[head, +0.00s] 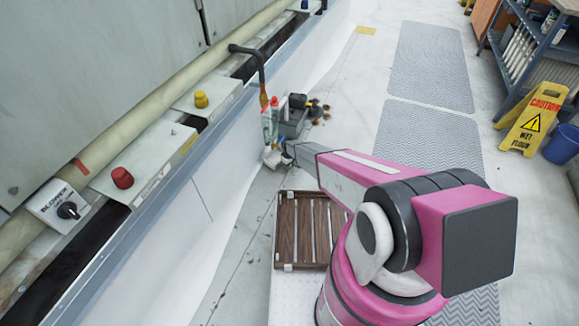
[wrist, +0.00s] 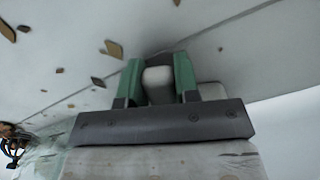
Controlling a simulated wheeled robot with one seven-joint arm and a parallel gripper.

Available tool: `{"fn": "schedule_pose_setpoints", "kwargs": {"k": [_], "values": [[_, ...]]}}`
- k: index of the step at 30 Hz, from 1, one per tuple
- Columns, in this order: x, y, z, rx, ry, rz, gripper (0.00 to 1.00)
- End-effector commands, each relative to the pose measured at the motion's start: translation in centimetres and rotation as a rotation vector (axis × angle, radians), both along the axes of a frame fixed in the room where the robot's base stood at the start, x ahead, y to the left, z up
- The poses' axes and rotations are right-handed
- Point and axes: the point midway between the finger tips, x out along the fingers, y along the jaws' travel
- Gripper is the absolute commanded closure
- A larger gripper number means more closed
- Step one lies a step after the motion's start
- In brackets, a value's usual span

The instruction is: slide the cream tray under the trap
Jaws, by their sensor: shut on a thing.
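My gripper (wrist: 157,68) shows in the wrist view with two green fingers shut on a pale, cream block-like piece (wrist: 158,86). It looks like part of the cream tray; the whole tray is not clearly seen. In the head view my gripper (head: 285,153) is low by the white wall, partly hidden by my arm, and a small pale shape (head: 271,157) shows at its tip. A dark bent pipe (head: 257,62), which looks like the trap, comes out of the unit and turns down beyond the gripper.
Bottles (head: 270,118) and a grey caddy (head: 293,121) stand beyond my gripper, near the pipe. Brown debris (head: 317,110) lies beside them. A slatted brown crate (head: 304,228) is nearer. A yellow wet-floor sign (head: 532,120) and a shelf (head: 528,55) are at right; the grey mats (head: 432,65) are clear.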

Motion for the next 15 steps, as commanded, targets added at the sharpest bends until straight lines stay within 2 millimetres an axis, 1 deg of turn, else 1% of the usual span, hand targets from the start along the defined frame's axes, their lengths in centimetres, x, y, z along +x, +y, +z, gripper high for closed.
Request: {"fn": "schedule_pose_setpoints", "kwargs": {"k": [6, 14, 15], "values": [[-0.25, 0.67, 0.01, 0.000, 0.000, -0.001, 0.97], [-0.26, 0.70, 0.02, 0.000, 0.000, -0.002, 0.97], [-0.25, 0.70, 0.02, 0.000, 0.000, -0.002, 0.57]]}}
